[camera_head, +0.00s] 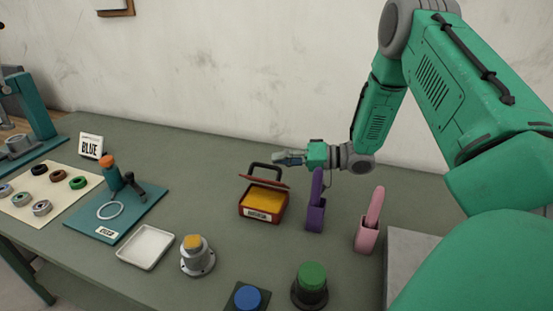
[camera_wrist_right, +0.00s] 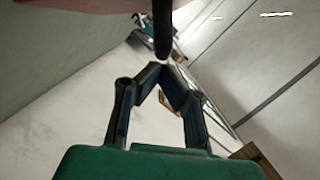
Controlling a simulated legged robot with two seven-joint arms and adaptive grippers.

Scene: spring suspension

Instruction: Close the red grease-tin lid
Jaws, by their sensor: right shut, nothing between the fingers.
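The red grease tin (camera_head: 257,214) stands on the table with yellow grease showing inside. Its red lid (camera_head: 268,181) is tilted up at the tin's back edge, with a dark loop handle on it. My right gripper (camera_head: 279,158) is shut and empty, beside the lid's handle at the back. In the right wrist view, the shut fingertips (camera_wrist_right: 169,66) are close to a dark bar, likely the handle (camera_wrist_right: 162,32); contact is unclear. A reddish surface, likely the lid (camera_wrist_right: 90,5), shows at the top. My left gripper is not in view.
A purple holder (camera_head: 315,217) and a pink holder (camera_head: 367,238) stand right of the tin. A white tray (camera_head: 146,262), a flanged part (camera_head: 197,262), a blue button (camera_head: 247,298) and a green button (camera_head: 312,278) are nearer. The table behind the tin's left is clear.

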